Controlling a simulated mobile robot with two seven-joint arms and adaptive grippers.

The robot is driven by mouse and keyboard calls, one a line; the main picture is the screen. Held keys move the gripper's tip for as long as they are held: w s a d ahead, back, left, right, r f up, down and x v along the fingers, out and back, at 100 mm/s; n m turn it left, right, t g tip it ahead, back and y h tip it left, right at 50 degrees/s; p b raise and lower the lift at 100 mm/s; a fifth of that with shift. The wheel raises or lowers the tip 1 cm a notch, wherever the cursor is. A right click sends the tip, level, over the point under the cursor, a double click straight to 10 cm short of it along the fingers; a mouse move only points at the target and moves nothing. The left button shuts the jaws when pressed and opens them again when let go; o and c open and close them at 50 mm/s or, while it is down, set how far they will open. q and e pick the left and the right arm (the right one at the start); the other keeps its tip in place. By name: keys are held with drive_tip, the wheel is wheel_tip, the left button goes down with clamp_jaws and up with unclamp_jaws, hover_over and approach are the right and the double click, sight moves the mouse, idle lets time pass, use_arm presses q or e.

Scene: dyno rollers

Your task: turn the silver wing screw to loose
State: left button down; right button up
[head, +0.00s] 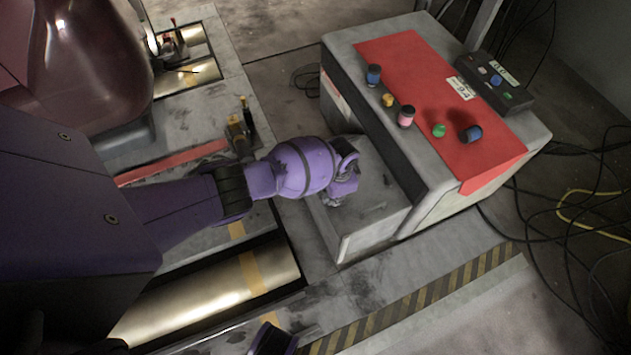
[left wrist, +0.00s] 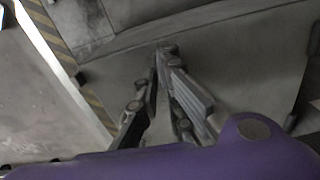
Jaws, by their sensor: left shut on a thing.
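My left gripper (head: 336,200) is at the end of the purple arm, over the low grey box beside the cabinet. In the left wrist view its fingers (left wrist: 165,56) are nearly together at the tips, against the grey surface. They are shut on a small grey piece (left wrist: 168,47), which I take for the silver wing screw; its wings and thread are mostly hidden by the fingertips. I cannot tell how far the screw is turned. My right gripper does not show; only a purple part of my body appears at the bottom edge of the head view.
The low grey box (head: 372,228) adjoins a grey cabinet with a red top panel (head: 400,55) bearing several small coloured cylinders. A black control box (head: 495,82) stands on it. Metal rollers (head: 205,290) lie at left, a striped edge (head: 420,300) in front, and cables (head: 590,215) at right.

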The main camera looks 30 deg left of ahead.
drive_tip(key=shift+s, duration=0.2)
use_arm(q)
drive_tip(key=c, duration=1.9)
unclamp_jaws()
drive_tip(key=shift+r, duration=0.1)
drive_tip(key=shift+w, duration=0.1)
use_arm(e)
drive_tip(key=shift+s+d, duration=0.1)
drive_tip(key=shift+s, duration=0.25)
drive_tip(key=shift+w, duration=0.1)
use_arm(q)
drive_tip(key=shift+r, duration=0.1)
drive_tip(key=shift+w+r, duration=0.1)
drive_tip(key=shift+r, duration=0.15)
drive_tip(key=r, duration=1.1)
drive_tip(key=shift+s+r, duration=0.1)
drive_tip(key=shift+s, duration=0.15)
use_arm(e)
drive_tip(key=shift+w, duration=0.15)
